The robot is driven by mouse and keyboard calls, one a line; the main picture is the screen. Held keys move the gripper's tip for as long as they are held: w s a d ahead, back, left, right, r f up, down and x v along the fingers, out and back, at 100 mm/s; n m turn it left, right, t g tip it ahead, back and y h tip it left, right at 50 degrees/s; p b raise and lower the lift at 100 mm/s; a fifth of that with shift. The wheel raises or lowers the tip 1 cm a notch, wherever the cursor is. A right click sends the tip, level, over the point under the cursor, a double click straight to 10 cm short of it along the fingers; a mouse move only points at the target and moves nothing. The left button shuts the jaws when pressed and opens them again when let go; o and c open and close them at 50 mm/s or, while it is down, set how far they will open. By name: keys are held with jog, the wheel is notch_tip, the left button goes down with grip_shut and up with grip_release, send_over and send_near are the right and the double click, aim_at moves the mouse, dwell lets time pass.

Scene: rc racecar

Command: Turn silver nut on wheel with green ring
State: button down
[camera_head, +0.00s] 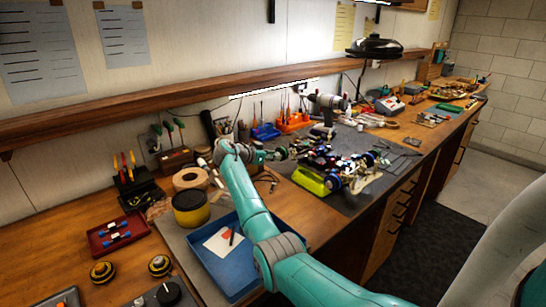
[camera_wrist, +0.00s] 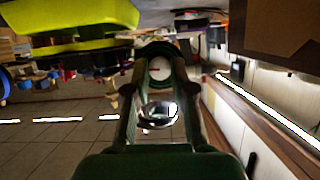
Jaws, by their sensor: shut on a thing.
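The racecar (camera_head: 340,160) sits on a bright yellow-green stand (camera_head: 311,181), which also fills the upper left of the wrist view (camera_wrist: 70,22). A wheel with a blue ring (camera_head: 334,183) shows at its near side. I cannot make out a green ring or the silver nut for sure. My gripper (camera_head: 272,154) is level, left of the car. In the wrist view its fingers (camera_wrist: 160,72) are closed around a small round pale piece, with a shiny silver part (camera_wrist: 158,110) nearer the palm. Whether this piece touches the car is unclear.
A drill (camera_head: 328,103) and orange holder (camera_head: 294,122) stand behind the car. The wooden shelf (camera_head: 180,105) runs along the wall. The grey mat has little free room.

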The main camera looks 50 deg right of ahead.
jog(key=shift+w+n+g+y, duration=0.15)
jog(key=shift+n+g, duration=0.55)
jog(key=shift+n, duration=0.25)
jog(key=shift+w+n+g+y, duration=0.1)
jog(key=shift+n+g+y, duration=0.05)
jog(key=shift+n+g, duration=0.7)
jog(key=c, duration=1)
grip_release()
jog(key=shift+o, duration=0.2)
jog(key=v, duration=1.2)
